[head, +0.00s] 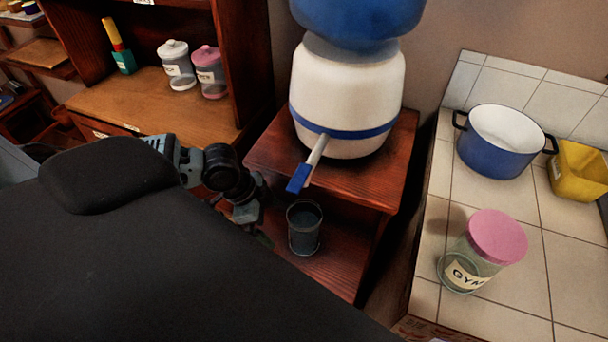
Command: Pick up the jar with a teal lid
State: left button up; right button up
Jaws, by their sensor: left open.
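I see no jar with a teal lid in the head view. A clear glass jar with a pink lid (482,250) and a partly readable label stands on the tiled counter at the right. On the wooden shelf at the upper left stand a jar with a white lid (177,66) and a jar with a pink lid (209,72). My left gripper (251,217) is open beside the wooden stand, left of a dark cup, and partly hidden by my arm and body. No jar is seen between its fingers. My right gripper is not in view.
A white and blue water dispenser (346,92) stands on a wooden stand (268,165). A dark cup (304,229) is on its lower shelf. The counter holds a blue pot (497,149) and a yellow container (580,178). A teal, yellow and red item (119,50) stands on the shelf.

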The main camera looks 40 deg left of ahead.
aim_at(308, 220)
pick_arm(q)
jog(key=w+d, duration=0.2)
jog(key=d, duration=0.1)
jog(key=shift+w+d, duration=0.1)
jog(key=shift+w, duration=0.05)
jog(key=w+d, duration=0.1)
jog(key=d, duration=0.1)
jog(key=w+d+f+p, duration=0.1)
jog(key=w+d, duration=0.1)
jog(key=shift+d, duration=0.1)
dwell(0.3)
jog(key=shift+w, duration=0.1)
jog(key=c, duration=1.8)
jog(key=shift+c, duration=0.2)
